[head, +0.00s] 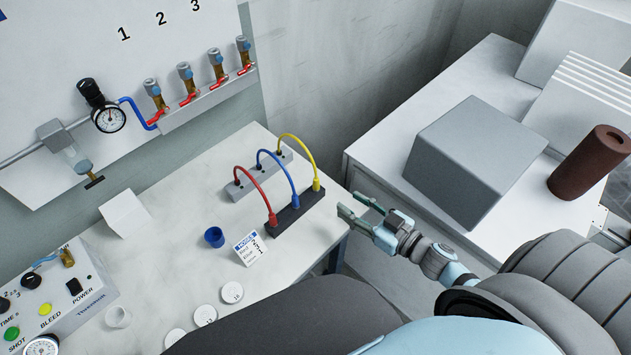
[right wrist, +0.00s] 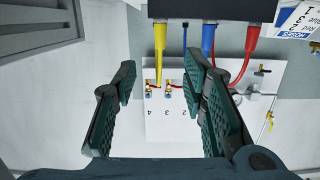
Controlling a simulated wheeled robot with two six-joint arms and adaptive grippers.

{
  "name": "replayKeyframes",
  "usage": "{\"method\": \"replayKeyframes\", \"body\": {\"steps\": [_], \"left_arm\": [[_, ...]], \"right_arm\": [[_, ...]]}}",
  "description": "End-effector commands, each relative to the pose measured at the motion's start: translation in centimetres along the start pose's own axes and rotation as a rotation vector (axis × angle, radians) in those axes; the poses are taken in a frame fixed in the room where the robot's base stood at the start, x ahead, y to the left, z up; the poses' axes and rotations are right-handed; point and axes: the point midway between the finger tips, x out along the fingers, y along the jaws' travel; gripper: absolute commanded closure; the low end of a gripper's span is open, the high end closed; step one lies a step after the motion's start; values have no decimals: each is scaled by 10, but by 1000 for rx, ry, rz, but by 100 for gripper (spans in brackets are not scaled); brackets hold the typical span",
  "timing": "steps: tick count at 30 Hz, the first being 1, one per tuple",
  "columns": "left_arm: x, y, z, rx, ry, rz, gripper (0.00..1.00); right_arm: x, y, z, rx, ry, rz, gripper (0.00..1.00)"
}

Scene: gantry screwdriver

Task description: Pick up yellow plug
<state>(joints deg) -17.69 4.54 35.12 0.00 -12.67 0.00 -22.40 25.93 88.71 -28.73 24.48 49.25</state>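The yellow plug (head: 316,185) stands upright in the black block (head: 297,212), at its right end. A yellow hose arcs from it to the grey block (head: 240,187) behind. Red and blue plugs stand in the same black block. My right gripper (head: 349,204) is open and empty, just right of the black block and apart from the plug. In the right wrist view the yellow plug (right wrist: 160,38) hangs from the top, lined up with the gap between the open fingers (right wrist: 159,65), beyond the tips. My left gripper is not in view.
A hoses label card (head: 249,249) and a blue cup (head: 214,237) stand left of the black block. A control box (head: 60,305) is at the lower left. A large grey block (head: 470,160) sits on the right table. Valves line the wall panel.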

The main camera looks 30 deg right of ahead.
Motion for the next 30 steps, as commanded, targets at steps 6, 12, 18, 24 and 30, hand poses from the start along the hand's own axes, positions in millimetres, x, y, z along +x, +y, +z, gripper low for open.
{"method": "replayKeyframes", "body": {"steps": [6,12,18,24,30], "left_arm": [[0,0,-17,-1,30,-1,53],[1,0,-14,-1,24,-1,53],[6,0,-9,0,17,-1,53],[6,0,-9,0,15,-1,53],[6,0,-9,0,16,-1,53]], "right_arm": [[59,0,1,2,1,4,61],[85,0,-1,1,-1,3,61],[123,-2,-4,3,-2,4,61],[129,-2,-5,1,-5,3,61],[128,-2,-5,1,-4,3,84]]}}
